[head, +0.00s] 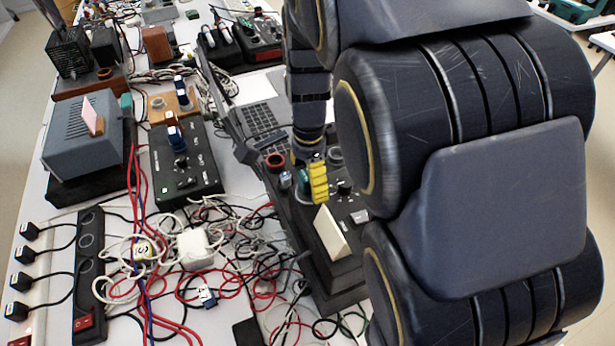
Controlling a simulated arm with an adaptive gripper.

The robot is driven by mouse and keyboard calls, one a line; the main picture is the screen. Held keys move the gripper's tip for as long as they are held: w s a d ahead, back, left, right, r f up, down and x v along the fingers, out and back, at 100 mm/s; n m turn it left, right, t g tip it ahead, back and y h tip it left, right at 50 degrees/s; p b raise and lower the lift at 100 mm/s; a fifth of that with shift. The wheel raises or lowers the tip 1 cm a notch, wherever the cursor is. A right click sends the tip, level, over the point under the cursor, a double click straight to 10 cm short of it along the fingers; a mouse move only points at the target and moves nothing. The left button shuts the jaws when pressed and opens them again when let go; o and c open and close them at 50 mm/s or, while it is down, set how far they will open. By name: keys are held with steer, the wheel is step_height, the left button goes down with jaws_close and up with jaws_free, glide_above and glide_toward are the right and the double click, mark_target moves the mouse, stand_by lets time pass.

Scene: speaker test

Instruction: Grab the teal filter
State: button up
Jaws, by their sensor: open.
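A small teal piece (303,179), which may be the teal filter, shows on the dark device at the middle, partly hidden by a yellow ribbed piece (319,182). Another teal piece (126,104) stands at the right back corner of the grey box on the left. My gripper (308,152) is at the lower end of my arm, close above the nearer teal piece. It is open. Its fingertips are hard to make out at this size. I cannot tell whether it touches the teal or the yellow piece.
The dark device (318,270) carries a red ring, knobs and a pale wedge (331,233). A laptop (252,117) lies behind it. A black control box (186,170), a grey box (82,133) and a power strip (90,260) stand left. Tangled cables (215,245) crowd the table's front.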

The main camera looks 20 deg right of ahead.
jaws_close()
